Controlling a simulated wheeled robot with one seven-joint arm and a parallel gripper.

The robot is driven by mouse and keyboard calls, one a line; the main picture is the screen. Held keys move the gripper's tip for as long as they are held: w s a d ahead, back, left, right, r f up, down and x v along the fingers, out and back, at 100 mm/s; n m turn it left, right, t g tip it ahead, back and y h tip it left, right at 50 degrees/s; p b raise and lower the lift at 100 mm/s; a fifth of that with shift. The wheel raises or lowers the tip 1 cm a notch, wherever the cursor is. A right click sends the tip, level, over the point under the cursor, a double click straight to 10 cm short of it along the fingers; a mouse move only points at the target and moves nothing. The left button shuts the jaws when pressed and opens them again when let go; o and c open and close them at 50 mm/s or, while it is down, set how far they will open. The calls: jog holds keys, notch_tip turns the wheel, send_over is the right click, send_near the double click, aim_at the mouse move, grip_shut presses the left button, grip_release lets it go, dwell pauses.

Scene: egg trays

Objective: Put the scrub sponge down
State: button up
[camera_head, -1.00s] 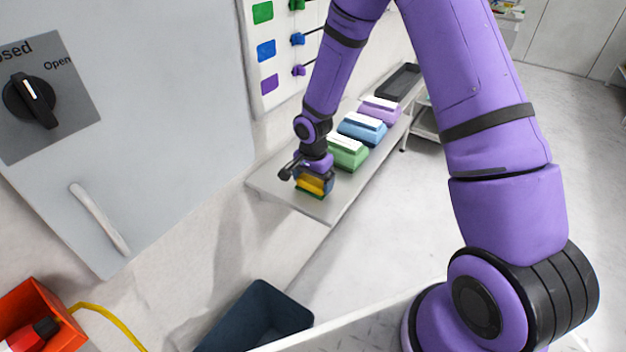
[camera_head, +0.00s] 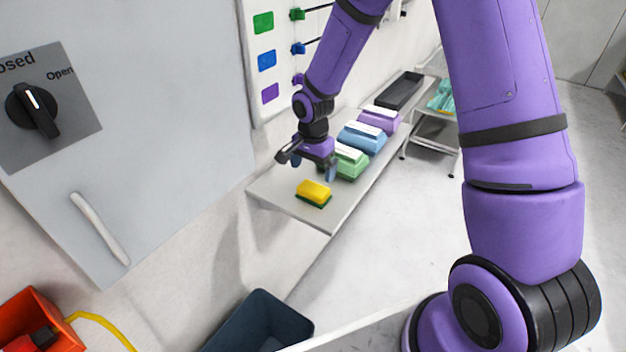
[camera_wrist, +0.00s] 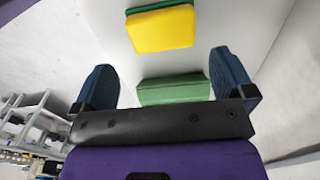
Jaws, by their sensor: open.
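The scrub sponge (camera_head: 313,192), yellow with a green scouring side underneath, lies on the near end of the white shelf (camera_head: 285,203). In the wrist view the sponge (camera_wrist: 160,29) sits at the top, beyond the fingertips and apart from them. My gripper (camera_head: 313,168) is open and empty, above and a little behind the sponge in the head view. Its two dark blue fingers stand wide apart in the wrist view (camera_wrist: 165,75), with the green box (camera_wrist: 174,90) showing between them.
Green, blue (camera_head: 362,138) and purple (camera_head: 379,119) boxes stand in a row on the shelf, the green one (camera_head: 350,163) close to my gripper. A black tray (camera_head: 400,90) lies at the far end. A dark bin (camera_head: 262,322) is below. The shelf's near corner is clear.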

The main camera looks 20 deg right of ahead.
jog(key=shift+r, duration=1.3)
jog(key=s+d+r+n+t, duration=0.1)
jog(key=s+d+r+n, duration=0.1)
jog(key=s+r, duration=0.5)
jog(key=s+d+r+n+t, duration=0.1)
jog(key=s+d+r+n, duration=0.1)
jog(key=r, duration=1)
jog(key=s+d+r+n+t, duration=0.1)
jog(key=s+r+n, duration=0.2)
jog(key=s, duration=0.7)
jog(key=s+d+r+n+t, duration=0.2)
jog(key=s+r+n, duration=0.1)
jog(key=s+r, duration=0.4)
jog(key=s, duration=0.3)
jog(key=shift+r+n, duration=0.15)
jog(key=shift+n, duration=0.25)
